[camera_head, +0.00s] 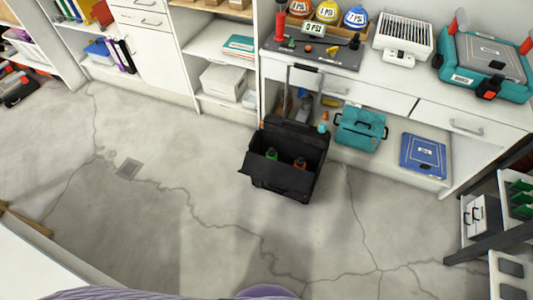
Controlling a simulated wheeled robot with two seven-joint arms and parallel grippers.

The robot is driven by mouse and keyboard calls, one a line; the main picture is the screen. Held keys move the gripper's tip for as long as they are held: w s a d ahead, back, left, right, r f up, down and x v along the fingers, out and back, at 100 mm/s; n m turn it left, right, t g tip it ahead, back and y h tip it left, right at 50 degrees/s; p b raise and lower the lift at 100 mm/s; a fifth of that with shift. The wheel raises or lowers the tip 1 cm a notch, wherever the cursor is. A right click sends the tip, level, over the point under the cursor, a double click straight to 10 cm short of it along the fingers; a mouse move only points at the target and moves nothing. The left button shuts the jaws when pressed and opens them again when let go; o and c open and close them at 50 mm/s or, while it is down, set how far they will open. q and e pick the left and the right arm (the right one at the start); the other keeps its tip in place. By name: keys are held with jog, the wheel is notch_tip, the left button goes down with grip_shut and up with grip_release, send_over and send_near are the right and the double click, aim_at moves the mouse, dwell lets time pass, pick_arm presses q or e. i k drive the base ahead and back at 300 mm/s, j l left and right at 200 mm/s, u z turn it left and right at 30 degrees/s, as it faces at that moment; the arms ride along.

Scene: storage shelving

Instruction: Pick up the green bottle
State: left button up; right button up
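A small green bottle (271,154) stands inside an open black wheeled case (283,180) on the floor, near the middle of the camera_head view. Only its upper part shows above the case's front wall. A brown or orange bottle (300,163) stands to its right in the same case. The case's pull handle is raised at its back. Neither of my grippers is in view.
White shelving (350,80) runs along the back, with a teal toolbox (485,62) on top and a teal bag (361,128) below. A dark rack (490,240) stands at the right. The cracked concrete floor (180,210) in front of the case is clear.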

aim_at(271, 152)
jog(key=i+u, duration=0.35)
jog(key=i+l+u, duration=0.15)
jog(key=i+u, duration=0.25)
jog(key=i+l+u, duration=0.35)
jog(key=i, duration=0.15)
